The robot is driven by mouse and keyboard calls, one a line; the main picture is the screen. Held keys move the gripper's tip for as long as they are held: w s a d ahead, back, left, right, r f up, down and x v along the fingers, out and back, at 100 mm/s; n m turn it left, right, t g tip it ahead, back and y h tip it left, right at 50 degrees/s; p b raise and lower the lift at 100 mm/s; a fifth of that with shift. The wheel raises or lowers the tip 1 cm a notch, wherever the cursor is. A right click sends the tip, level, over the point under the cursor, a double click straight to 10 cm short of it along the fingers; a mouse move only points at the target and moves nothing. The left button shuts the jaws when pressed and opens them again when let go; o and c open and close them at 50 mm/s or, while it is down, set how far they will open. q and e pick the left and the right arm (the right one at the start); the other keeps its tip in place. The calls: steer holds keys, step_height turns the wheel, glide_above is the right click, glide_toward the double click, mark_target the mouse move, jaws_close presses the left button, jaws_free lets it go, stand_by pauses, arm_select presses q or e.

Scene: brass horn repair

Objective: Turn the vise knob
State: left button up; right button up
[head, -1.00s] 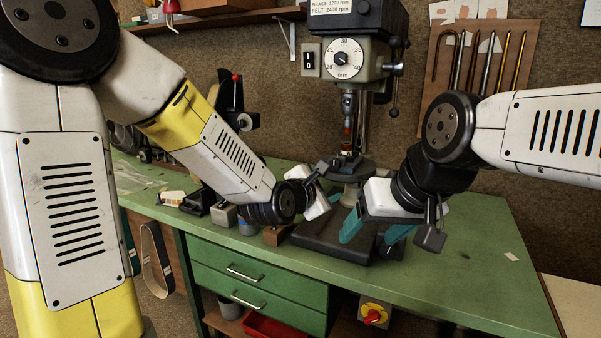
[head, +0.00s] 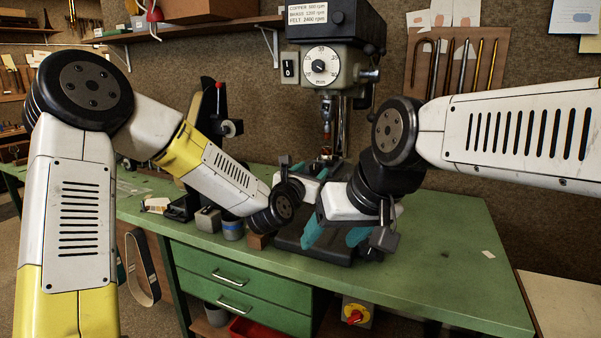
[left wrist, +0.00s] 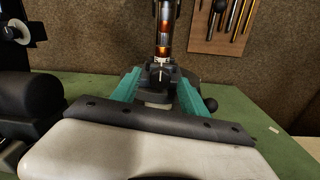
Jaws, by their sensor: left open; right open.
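The small dark vise (left wrist: 160,76) sits under the drill chuck in the left wrist view, straight ahead between the open teal fingers of my left gripper (left wrist: 160,92). A round black knob (left wrist: 210,104) shows just right of the right finger, apart from it; I cannot tell for certain that it is the vise knob.
The drill press (head: 322,65) stands over the vise, its copper-coloured tool (left wrist: 163,40) pointing down close above. My two grippers are close together. Small containers (head: 232,229) stand left of the base.

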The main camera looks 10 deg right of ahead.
arm_select(q)
steer(key=shift+d, duration=0.1)
jaws_close()
